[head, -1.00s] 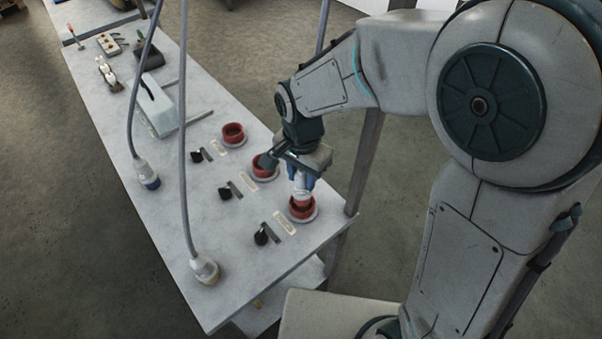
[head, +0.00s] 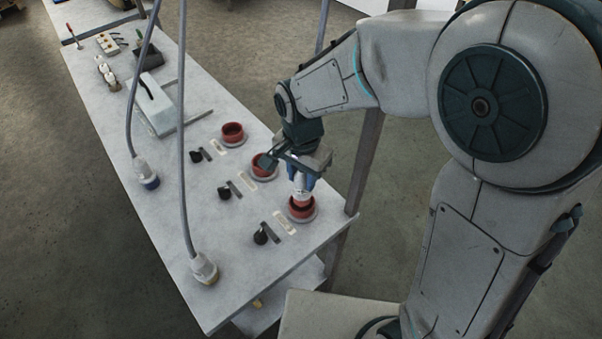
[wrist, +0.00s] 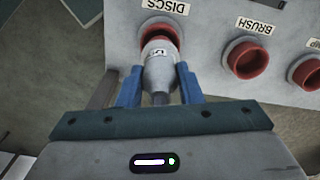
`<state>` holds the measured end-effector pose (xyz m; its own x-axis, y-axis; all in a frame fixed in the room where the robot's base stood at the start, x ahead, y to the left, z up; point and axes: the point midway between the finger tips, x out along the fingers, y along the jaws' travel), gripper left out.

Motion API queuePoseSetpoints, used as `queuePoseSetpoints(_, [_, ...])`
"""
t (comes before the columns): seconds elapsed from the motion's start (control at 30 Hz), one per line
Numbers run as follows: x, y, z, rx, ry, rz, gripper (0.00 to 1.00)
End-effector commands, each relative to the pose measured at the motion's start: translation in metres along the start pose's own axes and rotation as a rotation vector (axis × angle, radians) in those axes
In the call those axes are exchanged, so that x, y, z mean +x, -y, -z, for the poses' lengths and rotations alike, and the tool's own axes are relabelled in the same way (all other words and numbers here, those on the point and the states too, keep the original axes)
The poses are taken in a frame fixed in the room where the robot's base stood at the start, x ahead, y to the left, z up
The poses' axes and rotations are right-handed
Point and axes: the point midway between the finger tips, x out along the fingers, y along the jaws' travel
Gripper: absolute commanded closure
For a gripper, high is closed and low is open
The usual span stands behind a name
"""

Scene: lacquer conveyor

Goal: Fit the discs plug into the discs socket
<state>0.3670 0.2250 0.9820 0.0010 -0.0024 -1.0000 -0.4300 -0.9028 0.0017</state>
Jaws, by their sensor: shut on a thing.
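My gripper (wrist: 159,88) is shut on a grey-white plug (wrist: 159,70), with a blue finger on each side of its body. The plug's front end is at the mouth of the red discs socket (wrist: 160,30), which has a DISCS label (wrist: 166,6) beside it. In the head view my gripper (head: 302,180) is over the nearest red socket (head: 301,209), and the plug (head: 302,197) shows only partly below the fingers. The plug's tip is hidden in the wrist view, and I cannot tell how deep it sits.
The BRUSH socket (wrist: 246,60) is beside it, with another red socket (wrist: 308,72) beyond. Two plugs on hanging cables, one white (head: 204,268) and one with a blue end (head: 147,175), stand on the bench. Black levers, such as this one (head: 261,236), sit beside the sockets.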

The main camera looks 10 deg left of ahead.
Motion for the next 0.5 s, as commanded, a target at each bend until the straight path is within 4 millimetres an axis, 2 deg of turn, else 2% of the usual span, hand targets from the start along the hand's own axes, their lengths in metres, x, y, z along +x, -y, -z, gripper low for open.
queuePoseSetpoints(0.5, [0.014,0.0,0.0,0.001,0.0,0.0,0.94])
